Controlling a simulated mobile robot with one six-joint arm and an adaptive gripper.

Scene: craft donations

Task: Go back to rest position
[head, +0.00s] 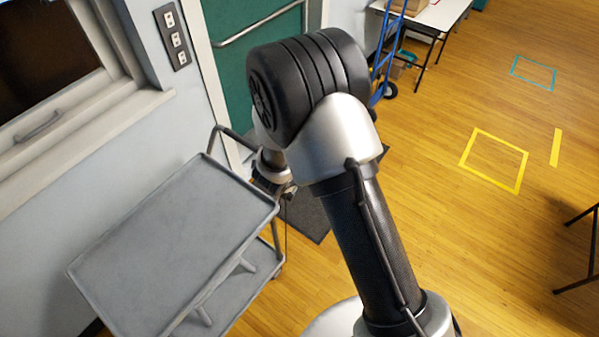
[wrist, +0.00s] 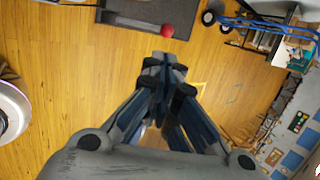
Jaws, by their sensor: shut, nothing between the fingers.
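My gripper (wrist: 164,62) shows in the wrist view with its fingertips together and nothing between them. It hangs in the air above the wooden floor. In the head view my arm is raised and bent, and its elbow hides part of the wrist; only a little of the wrist shows beside the cart's far corner, and the fingertips cannot be made out there.
A grey two-tier cart (head: 175,245) with an empty top stands at left by the wall. A dark mat (head: 305,213) lies before the green door (head: 240,75). A blue hand truck (head: 388,45) stands behind.

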